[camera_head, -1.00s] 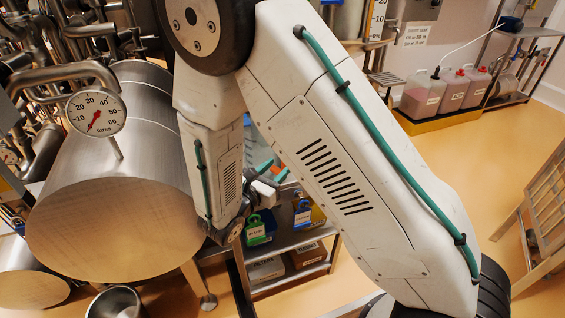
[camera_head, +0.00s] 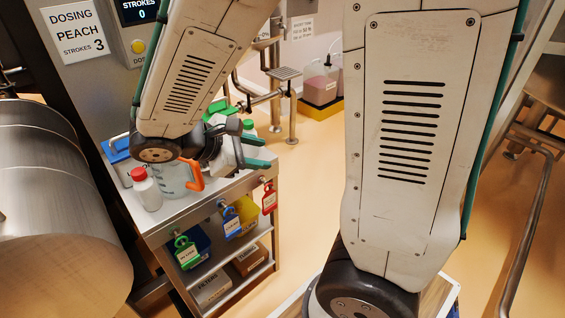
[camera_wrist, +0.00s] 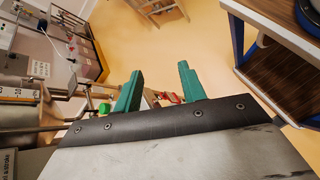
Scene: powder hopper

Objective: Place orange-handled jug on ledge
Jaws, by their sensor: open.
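The orange-handled jug (camera_head: 172,180) is a clear vessel standing on the steel cart top (camera_head: 160,222). Its orange handle faces right, and my arm hides its upper part. My gripper (camera_head: 266,152) is open and empty, to the right of the jug over the cart's right end. Its green fingers are spread wide in the wrist view (camera_wrist: 160,85), with no jug between them.
A white bottle with a red cap (camera_head: 146,190) stands left of the jug. A blue-lidded container (camera_head: 118,150) and green-capped items are also on the cart. Coloured padlock tags hang along its front. A large steel drum (camera_head: 55,205) is at left.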

